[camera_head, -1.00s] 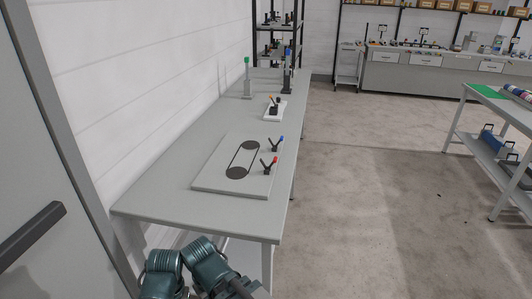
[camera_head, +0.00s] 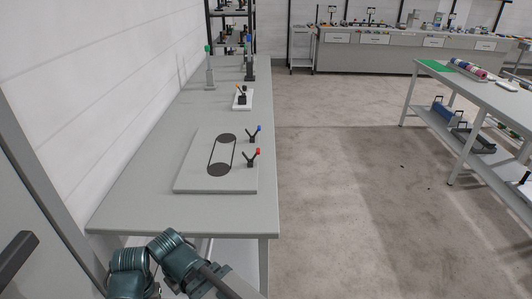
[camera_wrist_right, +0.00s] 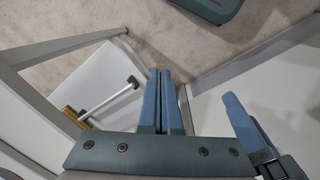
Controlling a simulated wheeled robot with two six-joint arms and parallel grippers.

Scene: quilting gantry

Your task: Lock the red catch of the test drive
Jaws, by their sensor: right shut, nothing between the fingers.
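The test drive is a light grey board (camera_head: 190,180) lying on the long grey bench. A dark belt (camera_head: 210,154) runs around two dark discs on it. The red catch (camera_head: 252,158) stands near the board's right edge, a dark forked piece with a red tip; its arms look spread apart. A similar catch with a blue tip (camera_head: 253,134) stands behind it. My right gripper (camera_wrist_right: 165,74) shows in the right wrist view, its two blue fingers together and empty, away from the red catch. My left gripper is not clearly seen.
The bench (camera_head: 135,200) has clear space in front of the board. Behind it are a small white stand (camera_head: 241,105) and a green-topped post (camera_head: 210,72). A wall runs along the left. Open floor (camera_head: 330,190) lies to the right, with another table (camera_head: 490,95) beyond.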

